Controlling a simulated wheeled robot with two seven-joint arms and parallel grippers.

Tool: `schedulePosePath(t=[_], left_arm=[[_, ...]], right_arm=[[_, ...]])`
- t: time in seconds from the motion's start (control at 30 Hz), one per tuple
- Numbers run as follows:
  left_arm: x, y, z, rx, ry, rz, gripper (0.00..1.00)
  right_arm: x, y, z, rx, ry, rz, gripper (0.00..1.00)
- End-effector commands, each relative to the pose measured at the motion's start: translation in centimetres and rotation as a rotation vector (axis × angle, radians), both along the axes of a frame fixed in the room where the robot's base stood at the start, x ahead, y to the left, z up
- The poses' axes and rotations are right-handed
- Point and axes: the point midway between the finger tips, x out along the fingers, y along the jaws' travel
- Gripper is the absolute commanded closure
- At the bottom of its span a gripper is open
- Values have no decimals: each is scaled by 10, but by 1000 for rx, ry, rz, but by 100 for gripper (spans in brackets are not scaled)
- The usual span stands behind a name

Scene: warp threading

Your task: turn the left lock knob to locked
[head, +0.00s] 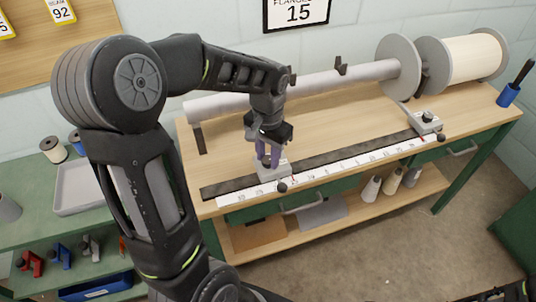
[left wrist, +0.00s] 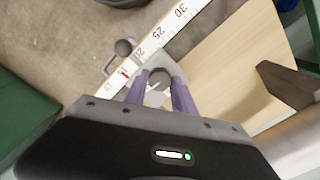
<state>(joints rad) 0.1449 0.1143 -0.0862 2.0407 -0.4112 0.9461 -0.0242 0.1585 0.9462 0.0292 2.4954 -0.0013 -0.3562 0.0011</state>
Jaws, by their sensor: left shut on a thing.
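The left lock knob (left wrist: 159,74) is a small dark knob on top of a grey block. In the left wrist view it sits between the two purple fingers of my left gripper (left wrist: 161,98), which is shut on it. In the head view my left gripper (head: 268,163) points down at the left grey block (head: 275,175), and the fingers hide most of the knob. The block stands on the white ruler strip at the bench's left front. A white mark shows between the fingers, but I cannot read the knob's setting. My right gripper is not seen.
A second grey block (head: 425,122) with a dark knob stands at the ruler's right end. The long roller (head: 325,82) with flanges lies along the back of the wooden bench. A blue cup (head: 508,95) stands at the far right. A ball-ended lever (head: 282,187) juts out in front.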

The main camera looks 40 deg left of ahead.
Motion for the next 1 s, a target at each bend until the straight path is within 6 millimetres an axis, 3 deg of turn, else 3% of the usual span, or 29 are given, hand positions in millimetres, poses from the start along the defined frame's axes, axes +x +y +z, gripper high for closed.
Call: schedulePosePath(t=[0.33,0.37,0.6,1.0], left_arm=[[1,0,1,1,-2,-6,100],[1,0,1,1,-2,-6,67],[0,0,0,1,-1,-5,48],[1,0,8,1,-2,-4,47]], right_arm=[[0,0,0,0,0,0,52],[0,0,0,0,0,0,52],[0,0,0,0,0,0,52],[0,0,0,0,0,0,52]])
